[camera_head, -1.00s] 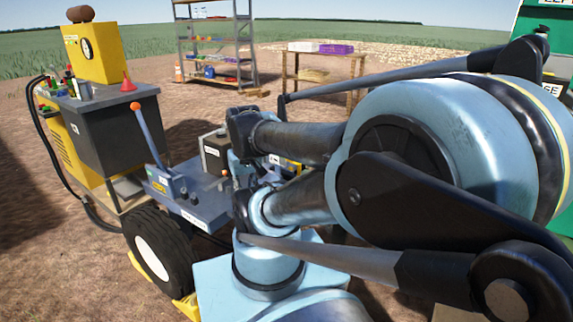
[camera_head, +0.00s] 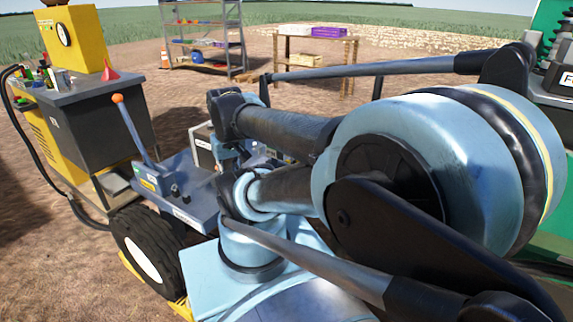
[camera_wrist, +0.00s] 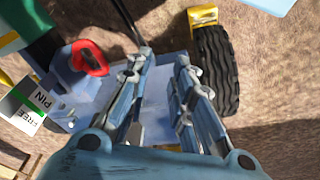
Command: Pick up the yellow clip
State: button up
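I cannot make out a yellow clip for certain in either current view. My gripper (camera_wrist: 160,62) is open in the wrist view, its two blue-grey fingers apart with nothing between them. Behind the gap is the flat blue-grey deck of a wheeled cart (camera_wrist: 160,95). In the head view the same cart (camera_head: 182,211) stands at the left of my arm, and my arm hides part of it. Yellow pieces (camera_head: 181,307) sit on the ground by its tire; one also shows in the wrist view (camera_wrist: 203,15).
A black tire (camera_wrist: 216,68) is right of the fingers. A red ring (camera_wrist: 90,58) and a "FREE PIN" sign (camera_wrist: 30,110) are left. A lever with an orange knob (camera_head: 118,99) rises from the cart. A cabinet (camera_head: 95,130), shelf (camera_head: 203,45) and table (camera_head: 315,40) stand behind.

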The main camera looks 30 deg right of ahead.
jog(key=w+d+r+n, duration=0.2)
jog(key=w+d+r, duration=0.3)
jog(key=w, duration=0.3)
jog(key=w+d+n+g, duration=0.2)
jog(key=w+d, duration=1.1)
jog(key=d, duration=0.4)
jog(key=w+d+f+n, duration=0.1)
jog(key=w+d+f, duration=0.15)
jog(key=d, duration=0.35)
jog(key=w+d+f+n, duration=0.1)
jog(key=d+f, duration=0.2)
jog(key=d, duration=0.3)
jog(key=f, duration=1.6)
jog(key=shift+w+a+f, duration=0.15)
jog(key=shift+w+f, duration=0.05)
jog(key=shift+w, duration=0.05)
jog(key=shift+c, duration=0.3)
grip_shut()
